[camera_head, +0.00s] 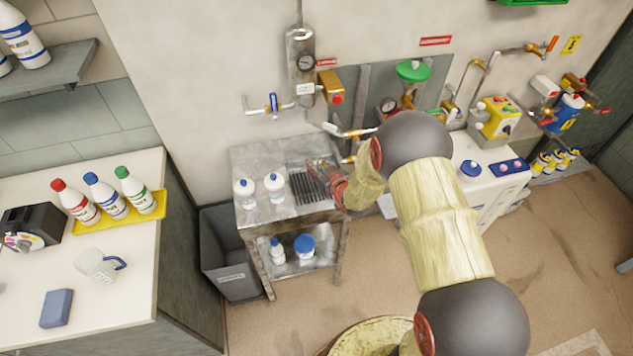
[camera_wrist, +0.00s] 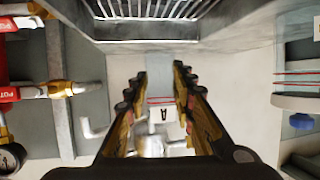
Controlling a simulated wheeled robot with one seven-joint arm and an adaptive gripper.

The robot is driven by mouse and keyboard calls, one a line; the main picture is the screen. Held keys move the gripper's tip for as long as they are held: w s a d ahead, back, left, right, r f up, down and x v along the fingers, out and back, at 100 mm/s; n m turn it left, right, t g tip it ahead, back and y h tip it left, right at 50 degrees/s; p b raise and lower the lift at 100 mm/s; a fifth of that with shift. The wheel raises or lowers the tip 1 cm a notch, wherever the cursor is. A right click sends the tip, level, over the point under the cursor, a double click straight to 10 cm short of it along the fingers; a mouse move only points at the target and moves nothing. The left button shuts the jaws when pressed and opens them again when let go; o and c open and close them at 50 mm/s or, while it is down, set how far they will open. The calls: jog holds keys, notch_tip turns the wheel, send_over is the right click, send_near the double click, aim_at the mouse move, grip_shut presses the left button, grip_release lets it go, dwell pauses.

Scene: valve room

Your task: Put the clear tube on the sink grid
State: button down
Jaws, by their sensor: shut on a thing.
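My gripper (camera_wrist: 160,82) is shut on the clear tube (camera_wrist: 159,71), a pale see-through strip between the two fingers in the wrist view. The tube is faint against the grey background and its ends are hard to make out. The sink grid (camera_wrist: 150,8) shows as a slotted metal panel at the top of the wrist view, beyond the fingertips. In the head view, the sink grid (camera_head: 305,188) is set in the metal sink table, and my gripper (camera_head: 322,172) is at its right side. The tube cannot be picked out there, and the height gap is unclear.
Two white bottles (camera_head: 258,189) stand on the sink table left of the grid. Wall pipes and taps (camera_head: 345,131) are close behind my gripper. A grey bin (camera_head: 228,255) stands left of the sink table. A white machine (camera_head: 487,180) stands to the right.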

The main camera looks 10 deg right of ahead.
notch_tip(320, 180, down, 7)
jog(key=shift+f+b, duration=0.2)
jog(key=shift+b, duration=0.45)
jog(key=shift+f, duration=0.2)
jog(key=c, duration=1.5)
grip_release()
jog(key=shift+r, duration=0.15)
